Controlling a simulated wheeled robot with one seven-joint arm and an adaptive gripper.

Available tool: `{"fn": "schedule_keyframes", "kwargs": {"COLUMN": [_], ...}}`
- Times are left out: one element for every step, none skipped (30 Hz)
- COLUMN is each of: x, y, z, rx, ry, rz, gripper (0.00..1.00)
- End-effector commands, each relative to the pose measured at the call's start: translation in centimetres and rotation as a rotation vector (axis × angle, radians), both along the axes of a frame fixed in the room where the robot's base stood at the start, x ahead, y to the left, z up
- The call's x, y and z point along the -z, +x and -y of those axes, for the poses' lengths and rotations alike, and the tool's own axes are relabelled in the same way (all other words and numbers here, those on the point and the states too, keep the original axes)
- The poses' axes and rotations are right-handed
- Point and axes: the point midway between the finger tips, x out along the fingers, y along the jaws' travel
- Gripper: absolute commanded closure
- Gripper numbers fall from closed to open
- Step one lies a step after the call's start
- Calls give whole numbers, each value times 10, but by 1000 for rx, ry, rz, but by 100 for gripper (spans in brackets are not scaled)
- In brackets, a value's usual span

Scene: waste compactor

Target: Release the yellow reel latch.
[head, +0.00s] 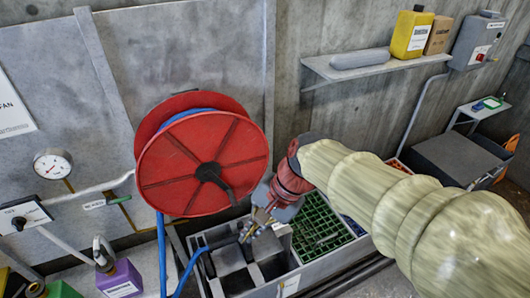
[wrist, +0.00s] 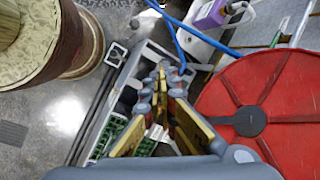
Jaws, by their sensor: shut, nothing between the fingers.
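The red hose reel (head: 180,150) with a black central handle (head: 213,180) and a blue hose stands at centre left in the head view. The reel also fills the right side of the wrist view (wrist: 300,100). I cannot make out a yellow latch on it in either view; it may be hidden. My gripper (head: 250,232) is low, just right of the reel's lower rim in the picture. In the wrist view my gripper (wrist: 166,70) has its gold-padded fingers together and empty. It is beside the reel, with no clear contact visible.
A grey divided bin (head: 290,283) with a green crate (head: 318,228) lies below my gripper. The blue hose (head: 162,255) hangs at left. A wall shelf (head: 375,70) holds a yellow container (head: 411,35).

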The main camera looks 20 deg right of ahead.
Motion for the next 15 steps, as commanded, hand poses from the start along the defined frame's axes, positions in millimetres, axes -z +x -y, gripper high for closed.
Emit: {"fn": "schedule_keyframes", "kwargs": {"x": [3, 4, 6, 7, 8, 9, 10, 12, 14, 16, 18, 22, 25, 29, 34], "y": [16, 26, 39, 50, 61, 77, 89, 102, 118, 131, 144, 161, 173, 185, 200], "z": [-1, -3, -4, -4, -3, -1, 2, 6, 13, 19, 27, 39, 49, 60, 77], "rx": [129, 210, 316, 398, 475, 580, 658, 734, 833, 907, 978, 1071, 1138, 1203, 1286], "ry": [99, 161, 245, 309, 371, 456, 520, 584, 672, 737, 805, 895, 963, 1035, 1130], "rz": [-88, -140, -209, -261, -315, -387, -442, -497, -571, -625, -682, -758, -816, -873, -949], "gripper": [100, 100, 100, 100, 100, 100, 100, 100, 100, 100, 100, 100, 100, 100, 100]}}
